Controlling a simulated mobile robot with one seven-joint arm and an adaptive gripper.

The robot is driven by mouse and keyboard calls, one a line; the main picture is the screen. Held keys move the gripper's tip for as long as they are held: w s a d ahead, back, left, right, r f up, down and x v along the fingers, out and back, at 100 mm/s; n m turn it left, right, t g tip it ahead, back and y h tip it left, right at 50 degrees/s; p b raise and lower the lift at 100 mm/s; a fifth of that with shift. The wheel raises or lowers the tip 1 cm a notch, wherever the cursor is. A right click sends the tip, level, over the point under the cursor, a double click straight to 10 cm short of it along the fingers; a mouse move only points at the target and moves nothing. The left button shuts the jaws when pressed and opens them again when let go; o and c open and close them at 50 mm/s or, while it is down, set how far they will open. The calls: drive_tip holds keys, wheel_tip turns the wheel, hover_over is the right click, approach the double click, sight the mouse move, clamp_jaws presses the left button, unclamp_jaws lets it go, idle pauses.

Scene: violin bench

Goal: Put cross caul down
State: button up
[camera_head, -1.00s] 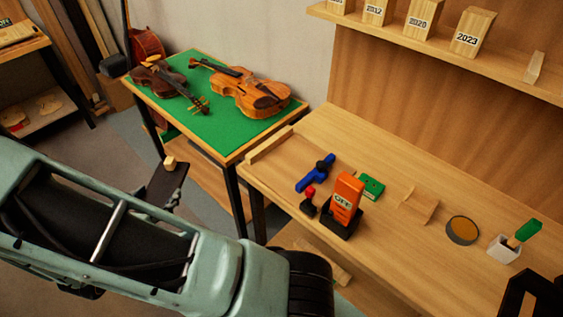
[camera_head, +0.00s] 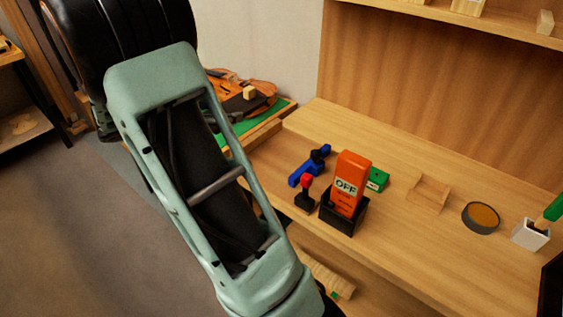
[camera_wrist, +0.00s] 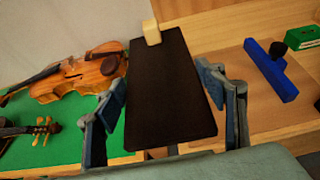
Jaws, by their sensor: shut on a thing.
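The cross caul appears as a long, dark flat bar (camera_wrist: 168,95) with a small pale wooden block (camera_wrist: 151,32) at its far end. My gripper (camera_wrist: 165,85) has one finger on each long side of the bar and is shut on it. In the head view, the dark bar (camera_head: 238,104) and its block (camera_head: 249,92) show beyond my arm, in front of a violin. My arm hides the gripper there. I cannot tell from these views how high the bar is above the surfaces below.
A green-topped table (camera_wrist: 60,140) holds a violin (camera_wrist: 85,75) and a darker instrument (camera_wrist: 30,130). The wooden bench (camera_head: 420,255) bears a blue tool (camera_head: 308,167), an orange device marked OFF (camera_head: 347,185), a wooden cradle (camera_head: 430,195) and a round tin (camera_head: 481,217). Bare wood lies along the bench's front.

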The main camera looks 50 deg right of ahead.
drive_tip(key=s+d+f, duration=0.4)
drive_tip(key=s+d, duration=0.1)
drive_tip(key=s, duration=0.3)
drive_tip(key=b, duration=0.2)
hover_over(275, 161)
drive_tip(key=f, duration=0.4)
drive_tip(key=shift+w+a+f, duration=0.25)
drive_tip(key=shift+w+f, duration=0.05)
drive_tip(key=shift+f, duration=0.05)
drive_tip(key=shift+s+f, duration=0.15)
drive_tip(key=shift+f, duration=0.05)
drive_tip(key=shift+s+d+f+b, duration=0.1)
drive_tip(key=shift+f+b, duration=0.15)
drive_tip(key=shift+f, duration=0.7)
drive_tip(key=shift+s+d+f+b, duration=0.1)
drive_tip(key=shift+f+b, duration=0.1)
drive_tip(key=shift+f, duration=0.7)
drive_tip(key=shift+f, duration=0.2)
drive_tip(key=o, duration=1.2)
drive_tip(key=shift+o, duration=0.2)
drive_tip(key=shift+r, duration=0.1)
